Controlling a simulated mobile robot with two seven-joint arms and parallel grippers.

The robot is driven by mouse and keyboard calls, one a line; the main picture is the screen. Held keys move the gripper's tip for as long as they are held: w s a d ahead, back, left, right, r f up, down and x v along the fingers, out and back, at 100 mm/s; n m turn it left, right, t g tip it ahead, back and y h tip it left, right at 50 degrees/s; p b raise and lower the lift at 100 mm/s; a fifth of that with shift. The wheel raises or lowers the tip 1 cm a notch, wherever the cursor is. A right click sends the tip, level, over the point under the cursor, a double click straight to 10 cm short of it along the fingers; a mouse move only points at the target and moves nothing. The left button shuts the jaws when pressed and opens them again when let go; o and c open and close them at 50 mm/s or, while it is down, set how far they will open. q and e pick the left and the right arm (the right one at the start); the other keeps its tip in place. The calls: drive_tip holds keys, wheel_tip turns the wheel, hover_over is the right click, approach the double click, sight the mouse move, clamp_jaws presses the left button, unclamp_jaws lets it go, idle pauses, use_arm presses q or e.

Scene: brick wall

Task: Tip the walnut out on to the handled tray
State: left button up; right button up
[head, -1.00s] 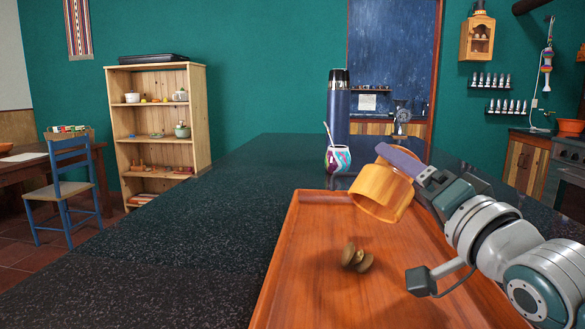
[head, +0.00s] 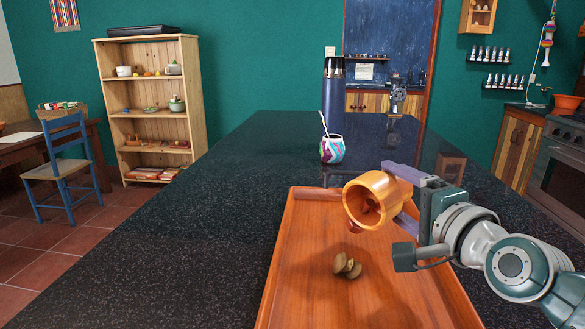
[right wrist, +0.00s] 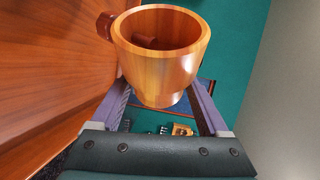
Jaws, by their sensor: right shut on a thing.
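My right gripper (head: 408,194) is shut on a yellow-brown wooden cup (head: 358,215), its fingers on either side. The cup is tilted above the handled tray (head: 300,225), its mouth towards the left front. Inside it shows a reddish-brown piece (right wrist: 147,42). Another reddish-brown piece (right wrist: 104,25) shows at the rim; I cannot tell whether it is loose or touching. A small cluster of tan-brown lumps, which look like walnut (head: 347,266), lies on the tray floor below the cup. My left gripper is not in view.
The tray lies on a long dark speckled counter (head: 200,230), clear to the left. Behind the tray stand a patterned gourd cup with a straw (head: 332,150) and a blue flask (head: 333,100). A shelf (head: 150,105) and blue chair (head: 62,165) are further left.

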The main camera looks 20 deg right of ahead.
sight(375, 182)
drive_tip(key=m+g+y+p, duration=0.1)
drive_tip(key=m, duration=0.1)
drive_tip(key=m+y+p, duration=0.1)
drive_tip(key=m, duration=0.1)
drive_tip(key=a+m+g+y+p, duration=0.1)
drive_tip(key=m+p, duration=0.1)
drive_tip(key=shift+s+r+g, duration=0.1)
drive_tip(key=shift+r+g, duration=0.15)
drive_tip(key=shift+g, duration=0.05)
drive_tip(key=shift+a+f+m+y, duration=0.1)
drive_tip(key=shift+a+m+y, duration=0.1)
drive_tip(key=shift+m+y, duration=0.65)
drive_tip(key=a+r+m+y+p, duration=0.1)
drive_tip(key=p, duration=0.1)
drive_tip(key=a+r+m+g+p, duration=0.1)
drive_tip(key=m+p, duration=0.1)
drive_tip(key=shift+s+a+r+m+y+p, duration=0.1)
drive_tip(key=shift+s+a+m+y+p, duration=0.05)
drive_tip(key=shift+s+m+y+p, duration=0.2)
drive_tip(key=shift+s+a+r+m+y+p, duration=0.1)
drive_tip(key=shift+a+r+m+y+p, duration=0.2)
drive_tip(key=shift+a+m+y+p, duration=0.25)
drive_tip(key=shift+s+a+m+y, duration=0.1)
drive_tip(key=shift+a+m+y, duration=0.15)
drive_tip(key=shift+m, duration=0.2)
